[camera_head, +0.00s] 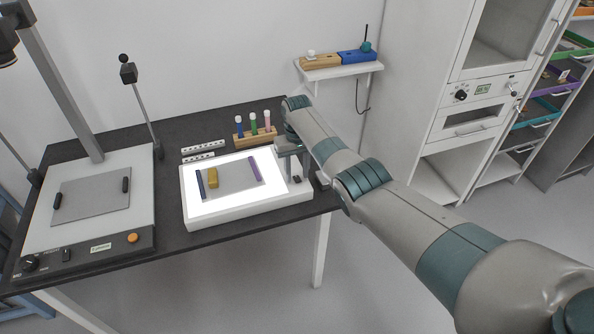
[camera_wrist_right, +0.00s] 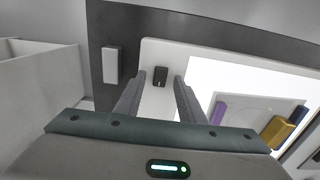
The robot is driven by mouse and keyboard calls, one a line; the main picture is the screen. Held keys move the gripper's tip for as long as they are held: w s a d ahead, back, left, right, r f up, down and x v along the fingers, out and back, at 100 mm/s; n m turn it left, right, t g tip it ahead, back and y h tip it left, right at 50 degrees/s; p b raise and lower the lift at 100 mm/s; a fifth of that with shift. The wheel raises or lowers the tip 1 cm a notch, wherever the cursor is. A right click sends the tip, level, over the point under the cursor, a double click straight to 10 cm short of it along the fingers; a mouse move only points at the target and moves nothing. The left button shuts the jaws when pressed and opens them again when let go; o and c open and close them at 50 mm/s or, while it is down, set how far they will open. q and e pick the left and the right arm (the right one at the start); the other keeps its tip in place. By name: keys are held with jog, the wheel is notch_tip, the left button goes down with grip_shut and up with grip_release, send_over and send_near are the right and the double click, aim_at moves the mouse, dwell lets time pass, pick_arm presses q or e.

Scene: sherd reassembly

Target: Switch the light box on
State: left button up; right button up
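The light box (camera_head: 192,220) is a white, low box on the dark table, and its top panel glows bright white. In the right wrist view its white rim (camera_wrist_right: 153,50) carries a small black switch (camera_wrist_right: 160,76). My right gripper (camera_head: 291,163) is over the box's right end. In the right wrist view my right gripper (camera_wrist_right: 158,88) has its two fingers apart with nothing between them, and the switch shows just beyond the fingertips. I cannot tell whether a finger touches the switch. My left gripper is out of view.
On the panel lie a grey sheet (camera_head: 230,184), a yellow block (camera_head: 212,177), a dark blue bar (camera_head: 201,184) and a purple bar (camera_head: 257,169). A wooden rack of vials (camera_head: 255,138) stands behind. A copy stand (camera_head: 140,205) is left. A white-topped block (camera_wrist_right: 111,64) lies beside the box.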

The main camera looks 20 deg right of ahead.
aim_at(297, 178)
jog(key=shift+r, duration=0.2)
jog(key=shift+r, duration=0.6)
notch_tip(297, 178, up, 16)
jog(key=b, duration=0.1)
jog(key=shift+b, duration=0.3)
jog(key=shift+f, duration=0.2)
